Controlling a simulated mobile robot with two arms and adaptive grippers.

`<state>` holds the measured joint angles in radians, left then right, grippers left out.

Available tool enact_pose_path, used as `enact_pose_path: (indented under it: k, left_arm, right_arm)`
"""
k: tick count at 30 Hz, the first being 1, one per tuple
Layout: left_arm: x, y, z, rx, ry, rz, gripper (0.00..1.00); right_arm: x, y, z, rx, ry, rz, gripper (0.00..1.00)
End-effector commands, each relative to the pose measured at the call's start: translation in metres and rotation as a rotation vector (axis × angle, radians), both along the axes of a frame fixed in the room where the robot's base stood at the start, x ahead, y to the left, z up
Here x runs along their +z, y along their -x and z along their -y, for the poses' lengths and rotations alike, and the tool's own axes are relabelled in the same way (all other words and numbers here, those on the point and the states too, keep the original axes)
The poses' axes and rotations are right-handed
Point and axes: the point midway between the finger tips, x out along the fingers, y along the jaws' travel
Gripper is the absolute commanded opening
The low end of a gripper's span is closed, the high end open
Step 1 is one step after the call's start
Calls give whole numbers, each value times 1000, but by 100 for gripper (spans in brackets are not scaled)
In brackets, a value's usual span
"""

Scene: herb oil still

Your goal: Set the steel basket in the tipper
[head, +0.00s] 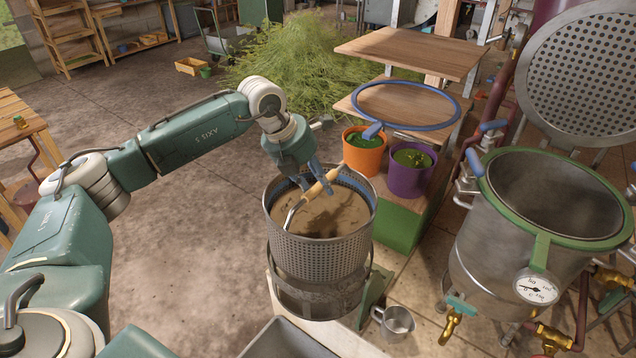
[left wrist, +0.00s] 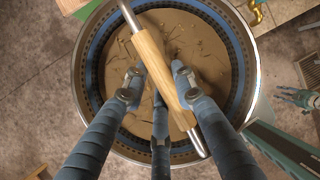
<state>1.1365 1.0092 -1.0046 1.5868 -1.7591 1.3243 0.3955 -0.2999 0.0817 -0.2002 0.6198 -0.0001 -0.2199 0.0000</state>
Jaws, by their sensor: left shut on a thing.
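The steel basket (head: 318,250) is a perforated cylinder with a blue inner rim, holding brown matter (head: 335,213). It stands upright. My left gripper (head: 318,187) is above its mouth, shut on the wooden grip of its handle. The wooden grip (left wrist: 165,80) crosses between the blue fingers in the left wrist view. A dark curved band (head: 318,298) and a green stand (head: 376,288), seemingly the tipper, show around and beside the basket's lower part. Whether the basket rests there is hidden. My right gripper (left wrist: 297,98) shows small at the right edge of the left wrist view.
A steel still pot (head: 535,225) with green rim and gauge stands at right, its perforated lid raised. Orange (head: 363,157) and purple (head: 408,178) buckets stand behind the basket. A steel cup (head: 394,322) and grey tray (head: 285,342) are near. Floor at left is clear.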

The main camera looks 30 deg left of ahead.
Motion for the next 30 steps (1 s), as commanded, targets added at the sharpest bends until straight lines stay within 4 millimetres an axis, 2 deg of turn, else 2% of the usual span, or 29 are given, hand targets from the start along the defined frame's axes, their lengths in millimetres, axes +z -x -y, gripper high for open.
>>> enact_pose_path:
  k: [30]
  left_arm:
    - [-33,-3,1,0,5,14,0]
  right_arm:
    - [-29,0,-3,-2,-3,-1,41]
